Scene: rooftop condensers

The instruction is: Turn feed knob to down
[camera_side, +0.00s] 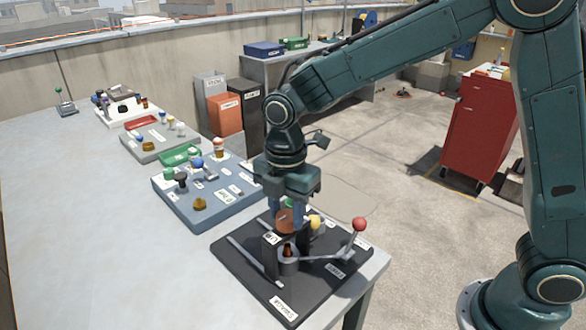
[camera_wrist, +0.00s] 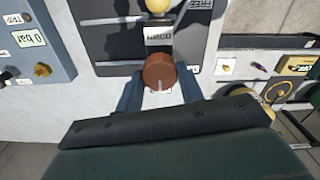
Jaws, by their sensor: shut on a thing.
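The feed knob is a round copper-brown knob (camera_side: 285,222) on the dark board, also seen in the wrist view (camera_wrist: 159,72). A thin pale mark on its face runs towards the bottom of the wrist picture. A label reading DOWN (camera_wrist: 160,37), upside down there, sits just above the knob. My gripper (camera_side: 285,208) points down at the board. Its fingers (camera_wrist: 161,94) stand on both sides of the knob and are shut on it. The fingers and wrist hide part of the knob's surroundings.
The dark board (camera_side: 243,275) lies at the table's near right corner. A lever with a red ball (camera_side: 359,224) and a yellow ball (camera_side: 315,221) stand close to my gripper. A blue-grey panel (camera_side: 176,209) with knobs lies to the left. The table's left part is clear.

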